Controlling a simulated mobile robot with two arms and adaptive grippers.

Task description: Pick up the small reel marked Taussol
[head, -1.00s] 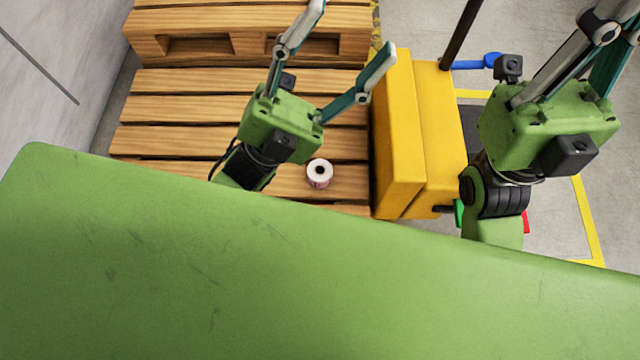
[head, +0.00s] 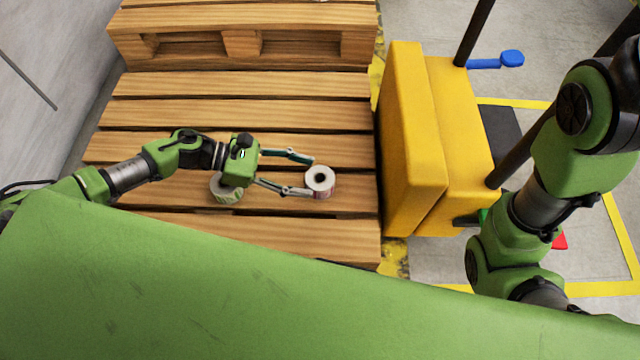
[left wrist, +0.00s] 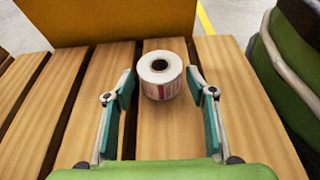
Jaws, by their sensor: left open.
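A small white reel with a dark core and a pink-red label (head: 320,181) stands upright on the wooden pallet. Its print is too small to read. My left gripper (head: 308,176) is open and low over the pallet, its fingers pointing right at this reel. In the left wrist view the reel (left wrist: 161,88) stands just beyond the fingertips (left wrist: 160,87), centred in the gap and not gripped. A second reel with a green label (head: 226,192) stands behind the fingers, partly hidden by the gripper's body. My right gripper is out of view.
The slatted pallet (head: 245,115) has gaps between its boards and is otherwise mostly clear. A higher pallet stack (head: 245,18) stands at the back. A yellow block (head: 415,140) rises right of the pallet. A grey wall is on the left.

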